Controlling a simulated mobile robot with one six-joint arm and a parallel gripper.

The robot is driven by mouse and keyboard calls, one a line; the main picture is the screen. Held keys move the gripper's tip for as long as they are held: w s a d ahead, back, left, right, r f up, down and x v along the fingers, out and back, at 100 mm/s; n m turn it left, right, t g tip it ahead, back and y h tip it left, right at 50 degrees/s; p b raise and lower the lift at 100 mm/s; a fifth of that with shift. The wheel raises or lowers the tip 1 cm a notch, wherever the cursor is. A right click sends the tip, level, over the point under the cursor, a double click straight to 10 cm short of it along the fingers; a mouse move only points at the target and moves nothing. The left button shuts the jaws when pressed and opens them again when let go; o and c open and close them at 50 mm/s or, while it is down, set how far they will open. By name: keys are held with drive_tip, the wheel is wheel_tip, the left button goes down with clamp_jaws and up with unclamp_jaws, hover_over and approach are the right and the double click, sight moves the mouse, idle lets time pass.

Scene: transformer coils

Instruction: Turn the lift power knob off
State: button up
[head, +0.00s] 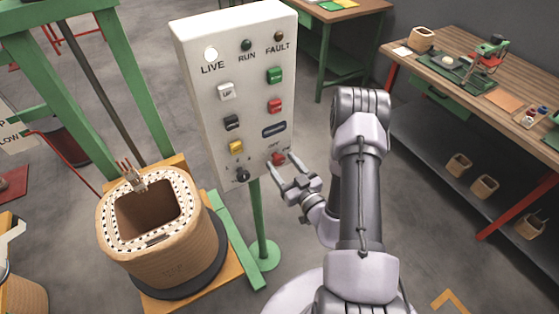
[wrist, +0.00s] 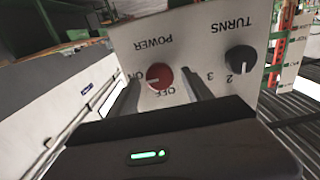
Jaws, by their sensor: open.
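The red power knob (head: 278,158) is at the lower right of the white control panel (head: 200,100). It also shows in the wrist view (wrist: 160,77), where the lettering is upside down. Its pale pointer mark faces the ON label, and OFF is printed beside it. My gripper (head: 285,164) is open in front of the panel, its fingers on either side of the knob. I cannot tell whether either finger touches it. The LIVE lamp (head: 210,53) glows white, while RUN (head: 246,45) and FAULT (head: 279,36) look dark.
A black turns knob (wrist: 240,59) is beside the power knob. Several push buttons fill the panel above. A wound coil (head: 150,235) stands on a platform at left. A wooden workbench (head: 455,50) is at right. Grey floor is open between panel and bench.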

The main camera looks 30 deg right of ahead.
drive_tip(key=shift+s, duration=0.1)
drive_tip(key=shift+c, duration=0.5)
clamp_jaws()
drive_tip(key=n+p, duration=0.1)
drive_tip(key=n, duration=0.3)
drive_tip(key=shift+a, duration=0.1)
drive_tip(key=n, duration=0.4)
drive_tip(key=shift+n, duration=0.3)
drive_tip(key=n, duration=0.4)
drive_tip(key=shift+a+f+n, duration=0.1)
drive_tip(key=shift+n, duration=0.2)
drive_tip(key=n, duration=0.4)
drive_tip(key=shift+n, duration=0.3)
